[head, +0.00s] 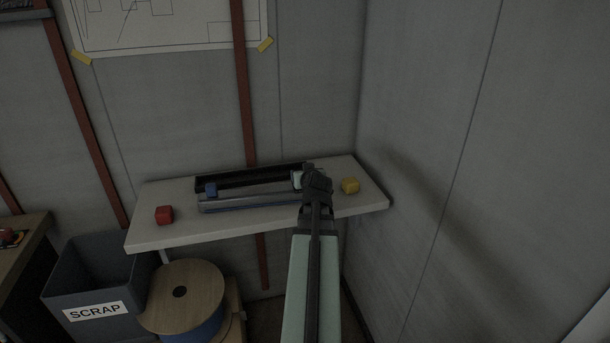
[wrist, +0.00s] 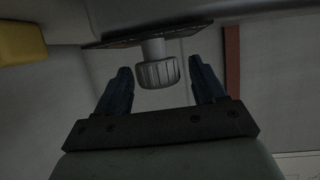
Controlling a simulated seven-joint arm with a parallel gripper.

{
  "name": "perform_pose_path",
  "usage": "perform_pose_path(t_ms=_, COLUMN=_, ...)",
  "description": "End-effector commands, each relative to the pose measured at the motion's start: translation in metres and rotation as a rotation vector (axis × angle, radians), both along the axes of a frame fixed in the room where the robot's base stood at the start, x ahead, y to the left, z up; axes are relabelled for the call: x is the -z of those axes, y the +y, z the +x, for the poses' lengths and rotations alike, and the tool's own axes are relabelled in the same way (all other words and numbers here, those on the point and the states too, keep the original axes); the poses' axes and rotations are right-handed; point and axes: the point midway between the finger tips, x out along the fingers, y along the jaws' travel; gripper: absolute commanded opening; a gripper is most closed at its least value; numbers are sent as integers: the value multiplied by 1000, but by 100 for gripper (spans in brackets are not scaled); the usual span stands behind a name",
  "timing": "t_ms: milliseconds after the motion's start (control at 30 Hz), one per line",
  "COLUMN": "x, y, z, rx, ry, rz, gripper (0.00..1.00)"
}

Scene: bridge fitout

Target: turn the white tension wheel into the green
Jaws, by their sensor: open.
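The white tension wheel (wrist: 158,73) shows in the wrist view as a ribbed, pale grey knob on a short stem (wrist: 153,48). The stem joins a dark plate (wrist: 120,43). My gripper (wrist: 161,70) is open, with one finger on each side of the wheel and a visible gap at both sides. In the head view my gripper (head: 316,178) is over the right end of a dark, long device (head: 245,203) on the shelf. It hides that end, and the wheel cannot be made out for sure there. No green mark can be made out.
The pale shelf (head: 150,236) also bears a red block (head: 164,215) at left and a yellow block (head: 350,185) close right of my gripper. A scrap bin (head: 90,275) and cable spool (head: 180,295) stand below.

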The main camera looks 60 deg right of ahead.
Motion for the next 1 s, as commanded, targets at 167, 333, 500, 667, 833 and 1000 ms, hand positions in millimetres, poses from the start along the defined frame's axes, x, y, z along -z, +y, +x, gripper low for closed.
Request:
perform_pose_path(t_ms=167, x=0, y=0, z=0, rx=0, ry=0, rz=0, gripper=69)
perform_pose_path(t_ms=333, x=-7, y=0, z=0, rx=0, ry=0, rz=-1, gripper=69)
perform_pose_path(t_ms=500, x=-26, y=0, z=0, rx=0, ry=-1, rz=-2, gripper=69)
perform_pose_path(t_ms=667, x=-47, y=-1, z=0, rx=0, ry=-1, rz=-2, gripper=69)
perform_pose_path(t_ms=833, x=-69, y=-1, z=0, rx=0, ry=-1, rz=-2, gripper=69)
perform_pose_path(t_ms=1000, x=-87, y=-1, z=0, rx=0, ry=0, rz=-1, gripper=69)
